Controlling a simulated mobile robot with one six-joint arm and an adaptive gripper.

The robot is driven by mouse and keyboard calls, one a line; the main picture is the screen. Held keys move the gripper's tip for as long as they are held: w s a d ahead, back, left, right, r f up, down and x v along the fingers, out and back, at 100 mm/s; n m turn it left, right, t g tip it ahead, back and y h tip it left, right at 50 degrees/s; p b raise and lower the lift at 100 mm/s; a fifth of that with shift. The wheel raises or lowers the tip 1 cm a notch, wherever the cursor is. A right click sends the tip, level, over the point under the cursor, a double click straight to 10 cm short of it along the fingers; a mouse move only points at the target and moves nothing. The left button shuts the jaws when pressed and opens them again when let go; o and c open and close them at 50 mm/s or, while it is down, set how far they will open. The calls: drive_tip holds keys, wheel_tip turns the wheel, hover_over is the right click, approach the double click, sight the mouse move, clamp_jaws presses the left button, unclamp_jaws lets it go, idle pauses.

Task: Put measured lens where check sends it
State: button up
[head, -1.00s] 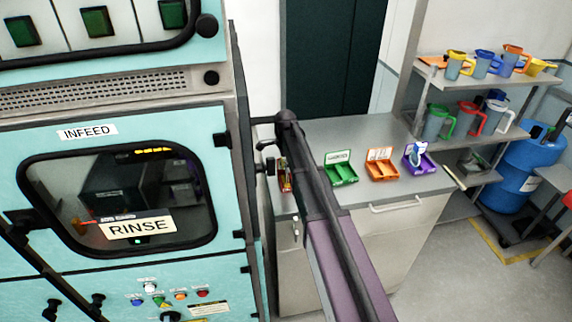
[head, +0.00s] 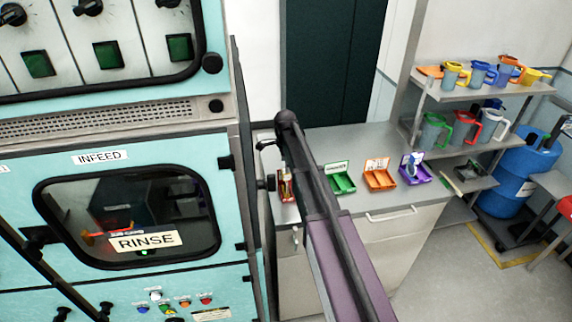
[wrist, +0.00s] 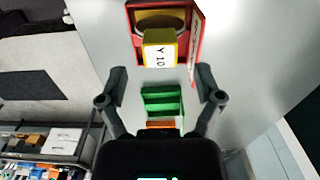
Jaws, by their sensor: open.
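A red tray (wrist: 195,50) is at the top of the wrist view. In it sits a yellow block (wrist: 160,50) marked like "Y 10", in front of a dark round rim that may be the lens. The red tray (head: 286,186) also shows at the counter's left end in the head view, partly behind my arm. A green tray (head: 341,179), an orange tray (head: 379,176) and a purple tray (head: 415,170) stand to its right. The purple one holds a blue-and-white item. My gripper (wrist: 162,78) is open and empty, its fingers apart below the yellow block.
The trays stand on a grey counter (head: 375,145). A teal machine (head: 120,220) labelled INFEED and RINSE fills the left. A shelf (head: 465,100) with several jugs and a blue barrel (head: 520,172) are at the right. The counter behind the trays is clear.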

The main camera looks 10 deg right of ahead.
wheel_tip(320, 180, up, 7)
drive_tip(key=p, duration=0.6)
drive_tip(key=shift+f, duration=0.2)
drive_tip(key=shift+s, duration=0.1)
idle(0.4)
drive_tip(key=s+f+n+b, duration=0.5)
drive_tip(key=s+n, duration=0.1)
drive_tip(key=s, duration=0.3)
drive_tip(key=s+f+n+b, duration=0.6)
drive_tip(key=s, duration=0.4)
drive_tip(key=s+f+n+b, duration=0.5)
drive_tip(key=s+f+b, duration=0.1)
drive_tip(key=s, duration=0.4)
drive_tip(key=shift+d+n, duration=0.15)
drive_tip(key=shift+n, duration=0.25)
drive_tip(key=c, duration=0.4)
